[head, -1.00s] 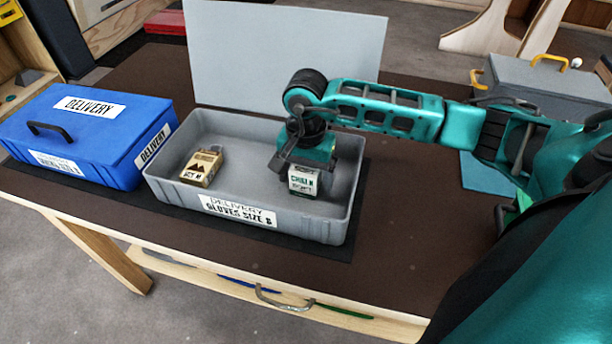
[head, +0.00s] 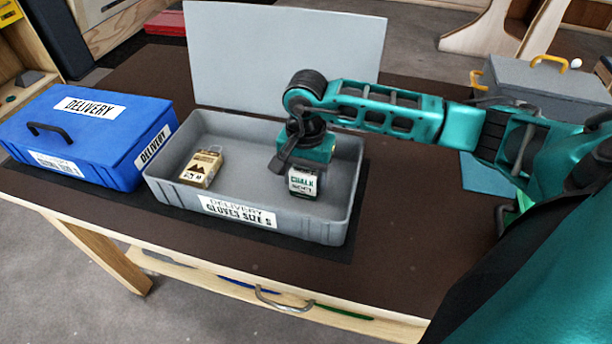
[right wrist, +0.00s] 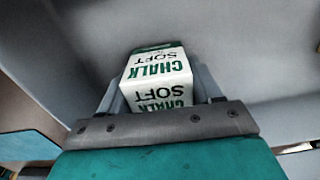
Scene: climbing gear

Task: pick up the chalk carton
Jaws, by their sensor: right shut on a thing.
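The chalk carton (head: 303,182) is a small white box with green lettering, inside the grey delivery box (head: 170,192) at its right side. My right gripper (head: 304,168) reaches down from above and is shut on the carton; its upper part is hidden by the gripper. In the right wrist view the carton (right wrist: 158,80) sits between the two fingers, its CHALK SOFT faces showing. I cannot tell whether it still touches the box floor. My left gripper is not in view.
The raised grey lid (head: 285,50) stands behind. A closed blue delivery box (head: 90,130) is at left. A grey case (head: 545,90) with yellow handles is at right. Brown tabletop (head: 400,240) is clear in front.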

